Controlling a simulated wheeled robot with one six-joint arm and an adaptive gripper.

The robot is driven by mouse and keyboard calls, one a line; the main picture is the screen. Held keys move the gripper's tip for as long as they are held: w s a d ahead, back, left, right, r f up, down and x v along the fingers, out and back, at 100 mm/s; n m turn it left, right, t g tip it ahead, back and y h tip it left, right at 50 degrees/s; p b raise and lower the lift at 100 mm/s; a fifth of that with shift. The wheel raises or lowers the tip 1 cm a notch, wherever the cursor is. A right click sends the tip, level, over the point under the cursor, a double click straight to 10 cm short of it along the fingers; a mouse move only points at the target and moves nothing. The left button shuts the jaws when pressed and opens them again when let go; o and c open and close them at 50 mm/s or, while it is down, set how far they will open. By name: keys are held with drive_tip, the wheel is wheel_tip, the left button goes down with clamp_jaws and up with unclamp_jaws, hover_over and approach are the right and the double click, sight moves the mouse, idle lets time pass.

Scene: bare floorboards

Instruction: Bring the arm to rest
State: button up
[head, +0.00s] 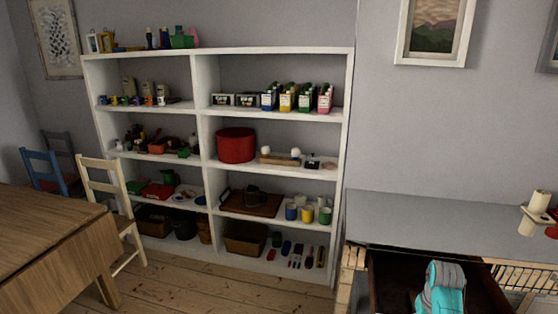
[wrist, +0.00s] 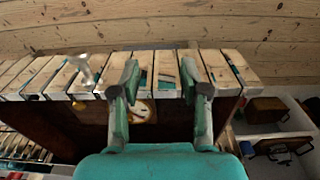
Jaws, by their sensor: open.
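My gripper (wrist: 158,80) shows in the wrist view with its two fingers spread wide apart and nothing between them. Beyond and around the fingertips is a slatted wooden edge (wrist: 60,78). A round pale thing with a yellow rim (wrist: 142,111) shows between the fingers, lower down; I cannot tell what it is. In the head view, a turquoise part of my arm shows at the bottom right, over a dark brown area; the fingers cannot be made out there.
A white shelf unit (head: 350,120) full of goods stands against the wall. A wooden table (head: 50,225) with a cream chair (head: 105,190) and a blue chair (head: 42,170) is at left. A grey surface (head: 430,220) at right carries pale cylinders (head: 540,203). Floorboards (head: 190,280) lie bare between.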

drive_tip(key=s+a+f+t, duration=0.2)
drive_tip(key=s+a+f, duration=0.25)
drive_tip(key=f, duration=0.55)
drive_tip(key=s+a+f+n+t+h, duration=0.1)
drive_tip(key=s+a+f+t, duration=0.1)
drive_tip(key=s+a+f, duration=0.5)
drive_tip(key=s+a+n+t, duration=0.1)
drive_tip(key=s+a+t, duration=0.35)
drive_tip(key=s, duration=0.75)
drive_tip(key=s+a+r+t, duration=0.1)
drive_tip(key=s+a+r, duration=0.2)
drive_tip(key=s+r, duration=0.35)
drive_tip(key=s+a+r+t, duration=0.1)
drive_tip(key=s+a+r, duration=0.25)
drive_tip(key=s, duration=0.55)
drive_tip(key=s+a+r+t, duration=0.1)
drive_tip(key=s+r+t, duration=0.1)
drive_tip(key=s+r, duration=0.3)
drive_tip(key=s+a+r+n+t+y, duration=0.1)
drive_tip(key=s+r, duration=0.4)
drive_tip(key=r, duration=0.7)
drive_tip(key=shift+a+r+t, duration=0.25)
drive_tip(key=shift+r+t, duration=0.1)
drive_tip(key=shift+d, duration=0.1)
